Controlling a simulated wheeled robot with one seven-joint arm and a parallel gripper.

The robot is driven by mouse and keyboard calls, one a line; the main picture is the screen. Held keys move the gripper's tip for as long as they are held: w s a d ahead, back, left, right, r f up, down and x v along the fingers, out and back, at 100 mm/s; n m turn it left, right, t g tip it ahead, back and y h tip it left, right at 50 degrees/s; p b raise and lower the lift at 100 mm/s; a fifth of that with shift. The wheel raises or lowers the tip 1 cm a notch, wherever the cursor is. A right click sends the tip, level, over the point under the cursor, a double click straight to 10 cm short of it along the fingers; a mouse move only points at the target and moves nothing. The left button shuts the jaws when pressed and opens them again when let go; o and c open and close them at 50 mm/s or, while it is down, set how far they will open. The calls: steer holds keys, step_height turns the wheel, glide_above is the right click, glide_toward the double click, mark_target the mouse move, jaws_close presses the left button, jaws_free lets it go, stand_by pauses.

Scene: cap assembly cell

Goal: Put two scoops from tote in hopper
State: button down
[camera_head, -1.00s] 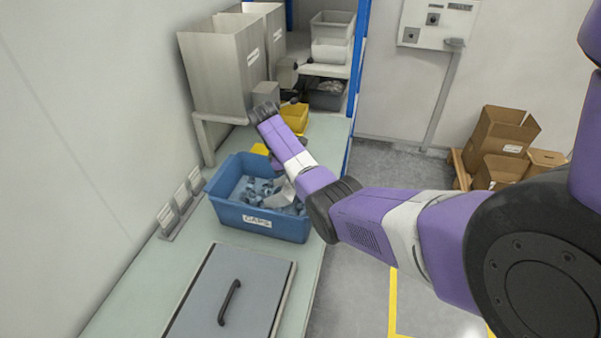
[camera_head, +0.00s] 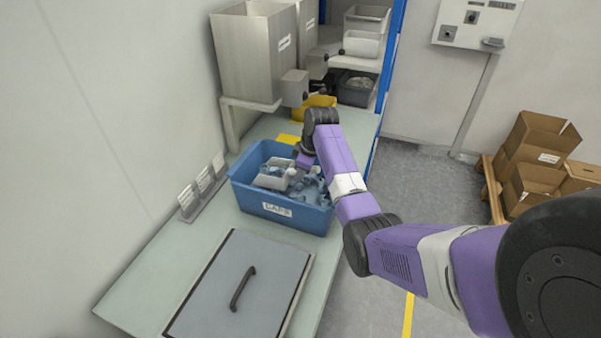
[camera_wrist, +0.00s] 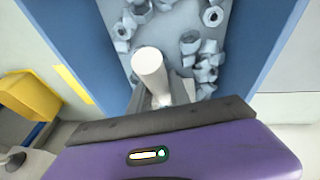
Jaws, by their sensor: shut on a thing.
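The blue tote (camera_head: 250,200), labelled CAPS, stands on the bench with loose blue-grey caps (camera_head: 312,190) inside. A pale scoop (camera_head: 268,181) is in the left part of the tote, open side up, and seems to hold some caps. My gripper (camera_head: 299,166) is over the tote, shut on the scoop's handle. In the wrist view my gripper (camera_wrist: 165,97) is at the white handle (camera_wrist: 149,66), with caps (camera_wrist: 205,70) beyond it; the scoop's bowl is hard to make out there. The metal hopper (camera_head: 248,55) stands on a raised support behind the tote, at the left.
A second hopper (camera_head: 308,30) stands farther back. A yellow bin (camera_head: 320,102) lies beyond the tote. A grey lid with a black handle (camera_head: 243,288) covers the near bench. Small cards (camera_head: 203,185) stand by the wall. Shelves with bins (camera_head: 361,43) are at the back.

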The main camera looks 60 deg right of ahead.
steer(key=s+r+t+p, duration=0.1)
steer(key=r, duration=0.1)
steer(key=r+p, duration=0.1)
steer(key=r, duration=0.1)
steer(key=s+r+t+p, duration=0.1)
steer(key=r, duration=0.1)
steer(key=shift+s+d+t, duration=0.1)
steer(key=shift+s+t, duration=0.2)
steer(key=shift+d+v, duration=0.2)
steer(key=shift+v, duration=0.95)
steer(key=shift+d+v, duration=0.15)
steer(key=shift+v, duration=1)
steer(key=shift+d+v, duration=0.2)
steer(key=shift+v, duration=0.95)
steer(key=shift+s, duration=0.1)
